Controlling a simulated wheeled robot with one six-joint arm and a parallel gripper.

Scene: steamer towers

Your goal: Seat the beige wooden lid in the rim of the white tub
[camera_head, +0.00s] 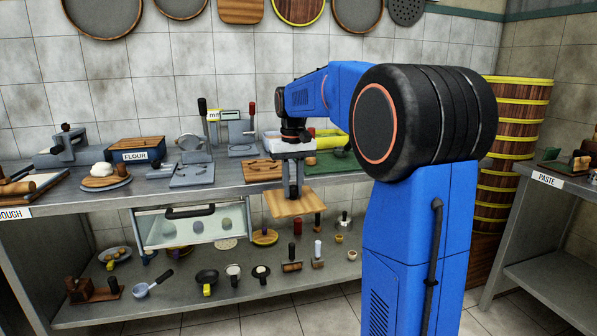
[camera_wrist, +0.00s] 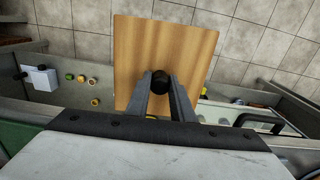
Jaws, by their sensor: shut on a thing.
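The beige wooden lid (camera_head: 289,205) is a flat square board with a dark round knob. My gripper (camera_head: 294,190) points down in front of the counter's edge and is shut on that knob. In the wrist view the two fingers of my gripper (camera_wrist: 161,90) close around the knob, and the lid (camera_wrist: 165,45) lies beyond them. The lid hangs clear of the counter, below its top. I cannot identify the tub in the wrist view.
The metal counter (camera_head: 230,187) holds a flour box (camera_head: 137,150), scales and a brown board with a handle (camera_head: 262,170). A drawer (camera_head: 163,236) stands pulled out below, left of the lid. The lower shelf carries pans and small tools. Tall steamer baskets (camera_head: 515,140) stand at right.

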